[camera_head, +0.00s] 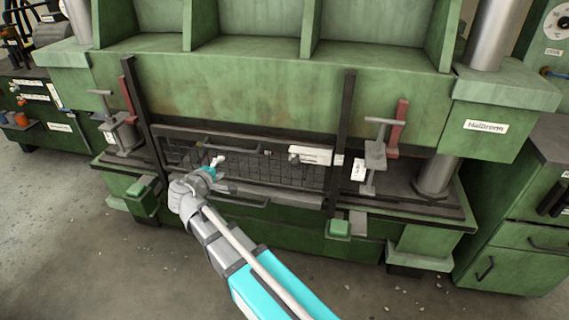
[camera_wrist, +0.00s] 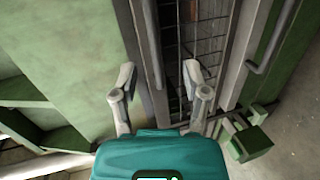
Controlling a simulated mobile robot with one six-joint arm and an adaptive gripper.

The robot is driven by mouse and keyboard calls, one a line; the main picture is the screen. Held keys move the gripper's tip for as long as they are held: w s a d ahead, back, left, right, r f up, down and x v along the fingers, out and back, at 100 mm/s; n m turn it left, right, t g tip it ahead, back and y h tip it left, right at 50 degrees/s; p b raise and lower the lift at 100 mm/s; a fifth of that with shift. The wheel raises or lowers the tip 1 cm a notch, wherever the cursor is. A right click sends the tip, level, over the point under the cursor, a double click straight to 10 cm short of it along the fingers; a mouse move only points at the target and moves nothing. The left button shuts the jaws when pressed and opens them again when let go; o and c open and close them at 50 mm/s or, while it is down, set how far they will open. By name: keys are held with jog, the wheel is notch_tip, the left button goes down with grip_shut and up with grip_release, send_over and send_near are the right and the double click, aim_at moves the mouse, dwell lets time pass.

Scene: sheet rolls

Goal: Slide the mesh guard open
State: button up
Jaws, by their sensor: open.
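The mesh guard (camera_head: 285,172) is a dark wire grid in a grey frame. It sits low between two dark upright rails at the front of the green press, covering the opening there. A dark bar handle (camera_head: 235,200) runs along its lower edge; a bar also shows at the right of the wrist view (camera_wrist: 272,42). Another bar lies along its top left. My gripper (camera_head: 224,172) is in front of the guard's left part, open, with nothing seen between its fingers. In the wrist view my gripper (camera_wrist: 159,78) straddles the frame edge beside the mesh (camera_wrist: 202,35); contact cannot be told.
The left rail (camera_head: 143,120) and right rail (camera_head: 341,135) flank the guard. Clamps (camera_head: 375,155) stand at both sides, with a white tag by the right one. Green button boxes (camera_head: 340,228) jut out below. The concrete floor in front is mostly clear.

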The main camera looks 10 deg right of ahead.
jog(key=s+d+r+m+g+p, duration=0.1)
jog(key=d+m+g+p, duration=0.3)
jog(key=d, duration=0.5)
jog(key=s+d+r+m+g+h+p, duration=0.1)
jog(key=s+d+m+g+p, duration=0.3)
jog(key=d, duration=0.6)
jog(key=shift+m+g+p, duration=0.3)
jog(key=shift+g+p, duration=0.6)
jog(key=shift+p, duration=0.05)
jog(key=shift+h, duration=0.3)
jog(key=w+a+n+t+h+b, duration=0.1)
jog(key=w+a+n+t+b, duration=0.1)
jog(key=a, duration=0.7)
jog(key=w+a+f+n+t+h+b, duration=0.1)
jog(key=w+a+n+t+b, duration=0.1)
jog(key=a+b, duration=0.3)
jog(key=w+a+n+t+b, duration=0.2)
jog(key=w+a+t+b, duration=0.1)
jog(key=a, duration=0.9)
jog(key=shift+w+a+f+t+h+b, duration=0.25)
jog(key=shift+w+a+t+h+b, duration=0.15)
jog(key=shift+b, duration=0.25)
jog(key=shift+w+d, duration=0.1)
jog(key=shift+d, duration=0.05)
